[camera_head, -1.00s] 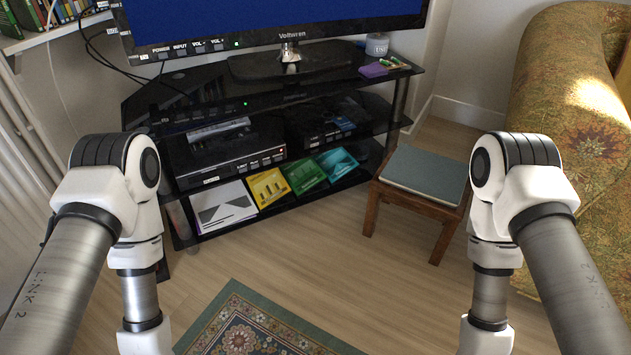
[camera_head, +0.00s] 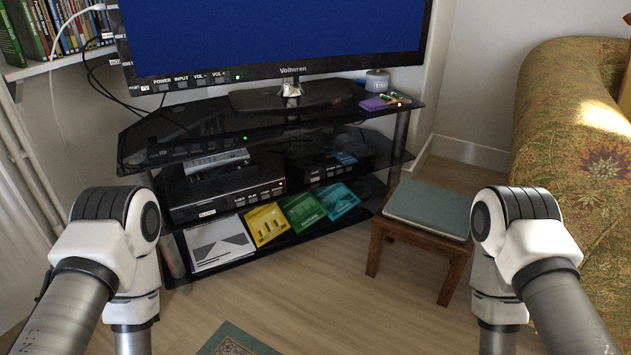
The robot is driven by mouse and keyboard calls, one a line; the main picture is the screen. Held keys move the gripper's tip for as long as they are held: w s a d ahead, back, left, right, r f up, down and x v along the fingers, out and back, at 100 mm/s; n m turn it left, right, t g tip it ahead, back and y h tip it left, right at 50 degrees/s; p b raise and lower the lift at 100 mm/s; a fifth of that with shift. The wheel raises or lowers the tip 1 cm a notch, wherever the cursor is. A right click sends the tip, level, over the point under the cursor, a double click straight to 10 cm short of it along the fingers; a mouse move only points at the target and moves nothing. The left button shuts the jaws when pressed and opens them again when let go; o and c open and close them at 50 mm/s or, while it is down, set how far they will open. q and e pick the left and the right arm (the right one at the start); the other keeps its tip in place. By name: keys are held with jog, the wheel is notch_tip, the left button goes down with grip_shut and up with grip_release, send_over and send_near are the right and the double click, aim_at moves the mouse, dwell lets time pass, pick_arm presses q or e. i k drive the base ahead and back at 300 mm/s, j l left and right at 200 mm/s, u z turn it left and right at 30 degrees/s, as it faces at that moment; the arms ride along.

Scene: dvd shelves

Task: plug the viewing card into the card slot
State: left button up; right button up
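I cannot make out a viewing card or a card slot for certain. Two dark boxes with front buttons stand on the stand's middle shelf: a left box (camera_head: 225,197) with a red light and a right box (camera_head: 328,172). A purple item (camera_head: 374,103) with small green-and-white pieces on it lies at the right end of the top shelf; it is too small to identify. Both my arms reach down at the left and right sides of the view. Neither gripper shows; both are below the picture's edge.
A television (camera_head: 280,40) with a blue screen stands on the black glass stand (camera_head: 185,122). A cushioned stool (camera_head: 428,208) stands right, before a patterned sofa (camera_head: 570,130).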

aim_at(344, 156)
jog(key=i+j+u, duration=0.25)
jog(key=i+j, duration=0.3)
jog(key=j, duration=0.3)
jog(key=i+j+u, duration=0.25)
jog(key=i+j, duration=0.35)
jog(key=j, duration=0.15)
